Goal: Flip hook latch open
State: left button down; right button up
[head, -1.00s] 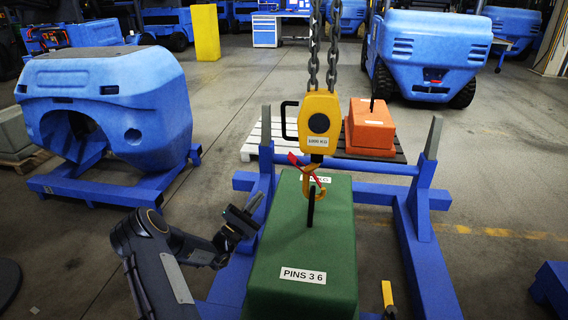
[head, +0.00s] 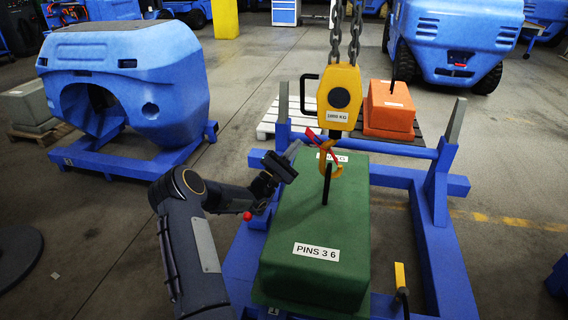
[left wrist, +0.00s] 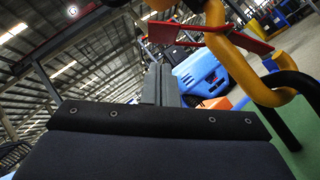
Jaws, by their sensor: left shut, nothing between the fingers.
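A yellow crane hook (head: 337,170) hangs under a yellow block (head: 339,92) on chains. Its red latch (head: 319,143) slants across the hook's upper left; in the left wrist view the latch (left wrist: 215,40) lies near the yellow hook (left wrist: 246,62). A black lifting eye (head: 326,186) rises from the green counterweight (head: 316,222) at the hook; a black bar (left wrist: 297,88) passes by the hook in the left wrist view. My left gripper (head: 292,158) is shut and empty, just left of the latch and apart from it. My right gripper is not in view.
The green counterweight sits in a blue frame (head: 440,240) with uprights on both sides. An orange weight (head: 388,112) stands on a dark pallet behind. A yellow-handled tool (head: 400,277) is at the front right. A large blue machine part (head: 130,75) stands at the left.

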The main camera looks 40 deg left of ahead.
aim_at(306, 133)
pick_arm(q)
jog(key=shift+w+d+r, duration=0.2)
jog(key=shift+d+r, duration=0.25)
jog(key=shift+r, duration=0.15)
jog(key=shift+w+d+r, duration=0.15)
jog(key=shift+d+r, duration=0.3)
jog(key=shift+r, duration=0.1)
jog(key=shift+r, duration=0.1)
